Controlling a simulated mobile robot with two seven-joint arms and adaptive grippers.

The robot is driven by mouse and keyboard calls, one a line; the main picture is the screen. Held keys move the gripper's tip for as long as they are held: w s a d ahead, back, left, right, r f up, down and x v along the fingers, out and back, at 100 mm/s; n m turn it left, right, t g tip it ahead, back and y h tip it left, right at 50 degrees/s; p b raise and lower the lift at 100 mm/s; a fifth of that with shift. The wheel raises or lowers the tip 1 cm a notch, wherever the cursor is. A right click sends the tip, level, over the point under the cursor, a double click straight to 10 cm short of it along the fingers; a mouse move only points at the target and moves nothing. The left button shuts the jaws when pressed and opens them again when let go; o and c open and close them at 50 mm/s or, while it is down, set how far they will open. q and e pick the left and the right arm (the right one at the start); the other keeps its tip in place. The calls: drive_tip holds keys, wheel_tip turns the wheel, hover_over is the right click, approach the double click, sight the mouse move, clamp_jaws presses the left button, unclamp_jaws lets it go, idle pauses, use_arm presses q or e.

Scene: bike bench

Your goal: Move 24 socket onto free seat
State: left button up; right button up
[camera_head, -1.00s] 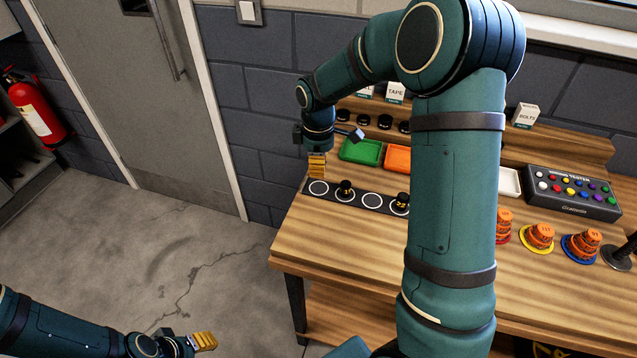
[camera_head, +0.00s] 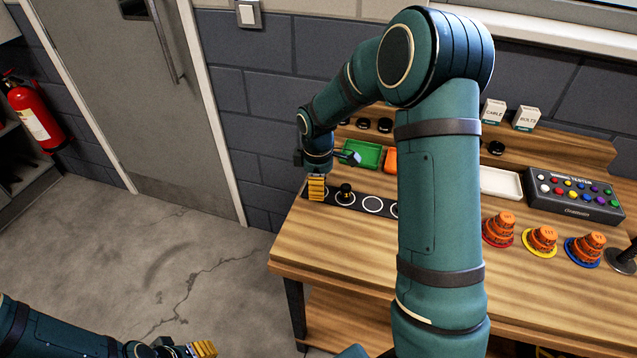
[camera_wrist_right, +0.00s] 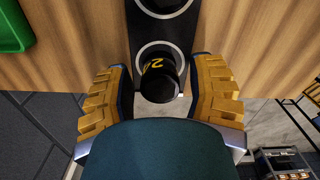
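The 24 socket (camera_wrist_right: 158,80) is a black cylinder with yellow digits, only the 2 clear. In the head view the right gripper (camera_head: 317,188) is at the left end of the black seat strip (camera_head: 331,196), over the end seat, and hides the socket. A white seat ring (camera_wrist_right: 165,52) shows just behind the socket; contact with the seat is unclear. Another seat (camera_head: 372,204) is empty. My left gripper (camera_head: 203,349) is low, over the floor.
A green tray (camera_head: 363,154) lies behind the strip. My right arm hides the strip's right end. Orange stacks (camera_head: 499,229), a white tray (camera_head: 501,183) and a tester box (camera_head: 574,194) are to the right.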

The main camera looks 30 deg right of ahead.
drive_tip(key=shift+r, duration=0.2)
wheel_tip(320, 180, up, 12)
drive_tip(key=p, duration=0.2)
idle(0.4)
drive_tip(key=shift+a, duration=0.1)
drive_tip(key=shift+r, duration=0.1)
